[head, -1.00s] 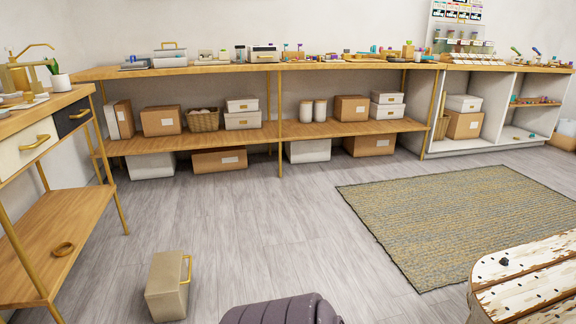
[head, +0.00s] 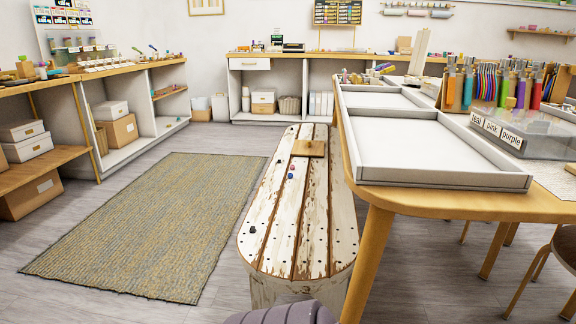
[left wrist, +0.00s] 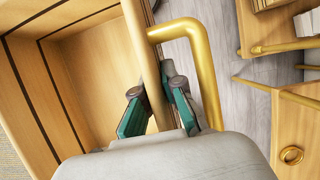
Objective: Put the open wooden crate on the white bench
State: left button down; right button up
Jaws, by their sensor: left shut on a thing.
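In the left wrist view, the open wooden crate (left wrist: 85,75) fills the left side, its inside showing with dark stripes along the wood. My left gripper (left wrist: 158,105) is shut on the crate's wooden wall, with one teal fingertip on each side. A gold handle (left wrist: 207,75) stands just right of that wall. The crate's underside and far end are not seen. In the head view, the long white bench (head: 265,210) with worn paint stands in the middle. Neither gripper nor the crate shows in the head view.
A small wooden board (head: 308,148) and a few tiny coloured bits lie on the bench. A wooden table (head: 450,200) with white trays (head: 430,178) stands close along its right side. A woven rug (head: 150,220) lies on open floor to its left. Shelves line the walls.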

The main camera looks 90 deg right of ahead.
aim_at(300, 224)
jog(key=i+z, duration=0.15)
jog(key=z, duration=0.3)
jog(key=i+z, duration=0.1)
jog(key=z, duration=0.4)
jog(key=i+z, duration=0.15)
jog(key=z, duration=0.3)
jog(key=i+j+z, duration=0.1)
jog(key=z, duration=0.35)
jog(key=i+j+z, duration=0.1)
jog(key=z, duration=0.4)
jog(key=i+j+z, duration=0.1)
jog(key=z, duration=0.4)
jog(key=i+j+z, duration=0.1)
jog(key=z, duration=0.35)
jog(key=i+j+z, duration=0.1)
jog(key=j+z, duration=0.2)
jog(key=z, duration=0.2)
jog(key=j+z, duration=0.2)
jog(key=z, duration=0.3)
jog(key=i, duration=0.4)
